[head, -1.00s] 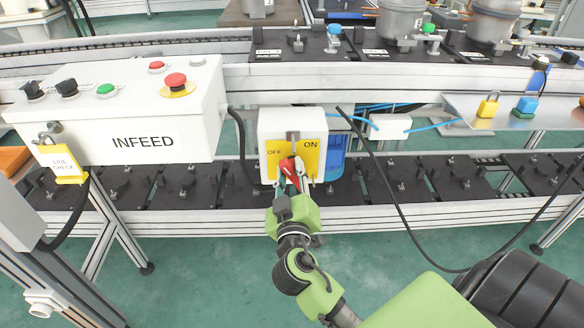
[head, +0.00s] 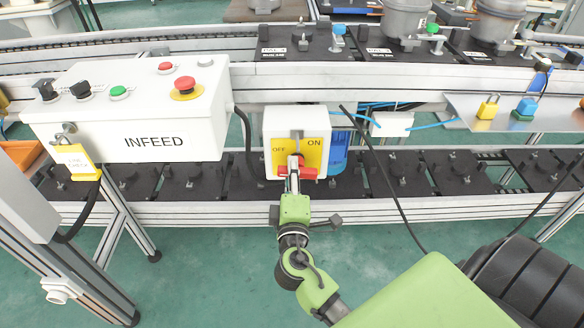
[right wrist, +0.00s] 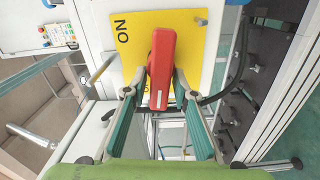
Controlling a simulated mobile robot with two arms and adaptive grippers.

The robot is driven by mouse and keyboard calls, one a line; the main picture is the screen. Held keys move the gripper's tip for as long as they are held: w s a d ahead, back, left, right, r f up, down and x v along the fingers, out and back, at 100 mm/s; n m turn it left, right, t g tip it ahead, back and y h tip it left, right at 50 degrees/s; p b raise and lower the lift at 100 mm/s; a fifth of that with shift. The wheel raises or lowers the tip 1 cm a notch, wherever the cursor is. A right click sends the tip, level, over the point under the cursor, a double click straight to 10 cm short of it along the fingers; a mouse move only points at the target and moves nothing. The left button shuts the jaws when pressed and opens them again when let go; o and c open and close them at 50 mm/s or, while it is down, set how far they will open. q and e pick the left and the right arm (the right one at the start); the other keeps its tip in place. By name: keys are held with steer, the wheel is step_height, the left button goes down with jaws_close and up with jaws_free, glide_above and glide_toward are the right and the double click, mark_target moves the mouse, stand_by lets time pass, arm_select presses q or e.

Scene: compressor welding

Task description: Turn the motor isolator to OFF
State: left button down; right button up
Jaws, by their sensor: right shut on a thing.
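The motor isolator (head: 268,128) is a white box with a yellow plate (head: 314,156), marked OFF on the left and ON on the right. Its red handle (head: 310,174) lies nearly level across the lower plate in the head view. My right gripper (head: 293,184) reaches up from below and is shut on the handle. In the right wrist view the red handle (right wrist: 162,60) stands between the two fingers (right wrist: 160,85), over the yellow plate (right wrist: 128,40); the OFF lettering is mostly hidden there. My left gripper is out of view.
The INFEED control box (head: 130,115) stands left of the isolator, with a yellow-tagged padlock (head: 75,160). A yellow padlock (head: 487,107) and a blue one (head: 525,107) are on a shelf (head: 460,112) at right. A black cable (head: 385,185) hangs right of the isolator.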

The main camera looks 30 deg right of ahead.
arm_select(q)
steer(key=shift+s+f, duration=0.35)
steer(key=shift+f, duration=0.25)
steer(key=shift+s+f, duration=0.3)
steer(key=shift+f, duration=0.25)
arm_select(e)
steer(key=shift+f+n, duration=0.15)
steer(key=shift+n, duration=0.65)
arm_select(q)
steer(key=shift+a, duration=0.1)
arm_select(e)
steer(key=o, duration=0.8)
steer(key=shift+o, duration=0.2)
steer(key=shift+a, duration=0.1)
steer(key=shift+s+a, duration=0.1)
steer(key=shift+s, duration=0.15)
steer(key=v, duration=1.1)
steer(key=shift+s, duration=0.25)
